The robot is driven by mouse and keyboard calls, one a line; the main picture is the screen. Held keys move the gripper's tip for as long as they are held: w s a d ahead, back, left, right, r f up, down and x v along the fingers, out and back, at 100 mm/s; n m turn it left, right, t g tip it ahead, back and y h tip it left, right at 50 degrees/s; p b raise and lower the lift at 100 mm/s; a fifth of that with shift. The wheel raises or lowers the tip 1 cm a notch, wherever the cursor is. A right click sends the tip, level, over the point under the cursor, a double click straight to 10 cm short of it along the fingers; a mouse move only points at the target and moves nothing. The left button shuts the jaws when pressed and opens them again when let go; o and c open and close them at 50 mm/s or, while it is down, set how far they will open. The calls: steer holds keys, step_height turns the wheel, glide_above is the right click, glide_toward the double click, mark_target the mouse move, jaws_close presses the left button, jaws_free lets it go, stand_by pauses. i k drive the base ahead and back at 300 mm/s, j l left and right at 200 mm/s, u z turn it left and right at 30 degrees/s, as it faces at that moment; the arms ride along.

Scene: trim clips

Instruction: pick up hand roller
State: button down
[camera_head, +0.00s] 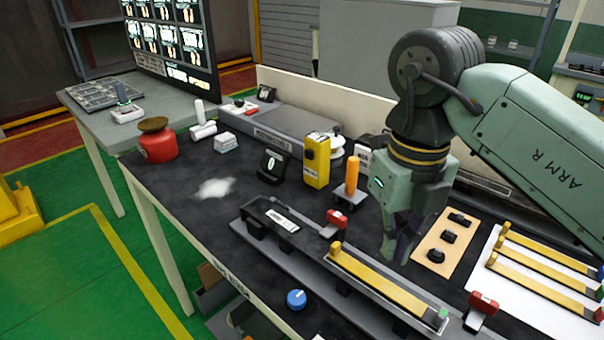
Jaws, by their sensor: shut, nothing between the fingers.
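An upright orange handle (352,178), which looks like the hand roller, stands on the dark bench top just right of the yellow box; its lower end is small and hard to make out. My gripper (396,250) points down over the bench, to the right of and nearer than the orange handle. Its fingers are together with nothing between them. It does not appear to touch the handle.
A long rail fixture with a yellow strip (385,283) and red clamps (338,219) runs along the bench front. A yellow box (316,160), a small display (271,166) and a blue round item (296,299) are nearby. A tan board (446,246) holds black clips.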

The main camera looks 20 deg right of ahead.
mark_target(349, 191)
steer(key=k+j, duration=0.65)
steer(key=k, duration=0.25)
